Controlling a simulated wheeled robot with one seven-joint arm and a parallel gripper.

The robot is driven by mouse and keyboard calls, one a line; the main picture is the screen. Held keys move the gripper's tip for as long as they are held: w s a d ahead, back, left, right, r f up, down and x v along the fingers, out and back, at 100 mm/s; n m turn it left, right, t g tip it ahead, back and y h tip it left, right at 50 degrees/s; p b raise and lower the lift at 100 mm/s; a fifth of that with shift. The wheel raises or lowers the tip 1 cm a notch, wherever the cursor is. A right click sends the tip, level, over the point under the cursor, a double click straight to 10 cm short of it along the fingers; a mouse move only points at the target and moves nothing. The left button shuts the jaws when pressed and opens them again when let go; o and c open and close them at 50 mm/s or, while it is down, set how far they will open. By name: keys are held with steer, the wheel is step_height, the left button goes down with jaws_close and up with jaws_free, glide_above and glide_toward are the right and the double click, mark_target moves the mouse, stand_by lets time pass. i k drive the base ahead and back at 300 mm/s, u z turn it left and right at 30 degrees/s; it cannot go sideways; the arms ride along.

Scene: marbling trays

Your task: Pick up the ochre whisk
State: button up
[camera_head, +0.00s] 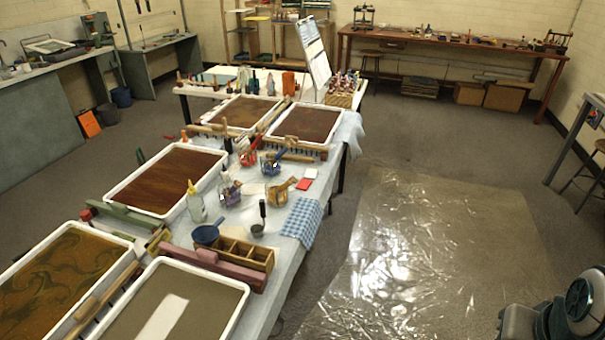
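A small tan-ochre item (279,191) stands on the cloth-covered table, right of a purple-banded jar (230,193) and in front of a blue one (270,163). It may be the ochre whisk, but it is too small to tell. A yellow-ochre piece (158,241) lies between the trays at the left; its shape is unclear. My gripper is not in view. Only a rounded grey and dark part of my own body shows at the lower right corner.
White-rimmed marbling trays (243,292) fill much of the long table. A shiny plastic sheet (430,250) covers the open floor right of the table.

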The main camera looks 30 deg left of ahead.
mark_target(290, 182)
steer(key=i, duration=2.85)
steer(key=u, duration=3.3)
steer(key=i, duration=1)
steer(key=u, duration=0.05)
